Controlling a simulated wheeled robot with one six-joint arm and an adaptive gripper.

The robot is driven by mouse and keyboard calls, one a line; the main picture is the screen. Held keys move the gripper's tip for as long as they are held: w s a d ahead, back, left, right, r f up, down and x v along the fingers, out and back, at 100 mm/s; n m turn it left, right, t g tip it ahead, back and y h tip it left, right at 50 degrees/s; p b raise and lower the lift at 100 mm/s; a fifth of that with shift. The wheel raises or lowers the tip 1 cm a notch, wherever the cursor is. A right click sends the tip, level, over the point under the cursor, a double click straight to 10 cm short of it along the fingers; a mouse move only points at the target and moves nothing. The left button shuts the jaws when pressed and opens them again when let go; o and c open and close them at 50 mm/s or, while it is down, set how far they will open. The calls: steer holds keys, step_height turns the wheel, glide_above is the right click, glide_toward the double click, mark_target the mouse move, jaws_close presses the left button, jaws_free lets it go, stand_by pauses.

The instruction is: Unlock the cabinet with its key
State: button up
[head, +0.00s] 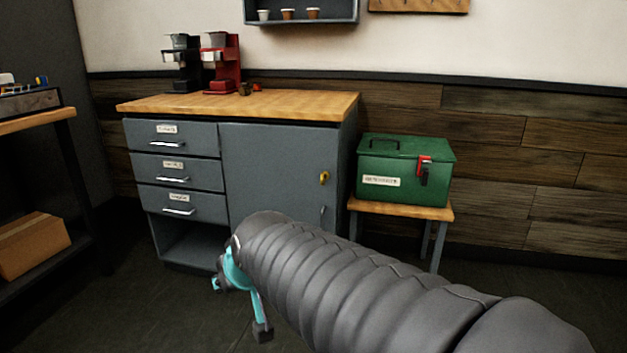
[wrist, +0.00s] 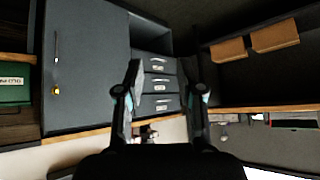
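The grey cabinet (head: 270,165) has several drawers' worth of front on the left and a closed door on the right. A small yellow piece (head: 324,177) sits on the door near its right edge, above a slim handle (head: 322,214); I cannot tell whether it is the lock alone or a key in it. In the wrist view the cabinet door (wrist: 85,70) appears upside down, with the yellow piece (wrist: 56,91) at left. My gripper (head: 240,307) is open and empty, low in front of the cabinet; its fingers (wrist: 162,75) are spread across the drawer fronts in the wrist view.
Two coffee brewers, black (head: 181,64) and red (head: 221,63), stand on the wooden top (head: 290,105). A green box (head: 405,168) with a red latch sits on a stool (head: 440,212) at right. A shelf with a cardboard box (head: 32,244) stands at left. Floor before the cabinet looks clear.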

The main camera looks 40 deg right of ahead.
steer(key=w+d+r+m+t+h, duration=0.1)
steer(key=w+d, duration=0.2)
steer(key=w, duration=0.4)
steer(key=w+d+r+m+t, duration=0.1)
steer(key=w+d+t, duration=0.15)
steer(key=w, duration=0.35)
steer(key=m+h, duration=0.7)
steer(key=h, duration=0.6)
glide_toward(322, 181)
steer(key=p+x, duration=0.1)
steer(key=x, duration=1)
steer(key=shift+w+d+r, duration=0.1)
steer(key=shift+w, duration=0.1)
jaws_close()
steer(key=shift+d, duration=0.15)
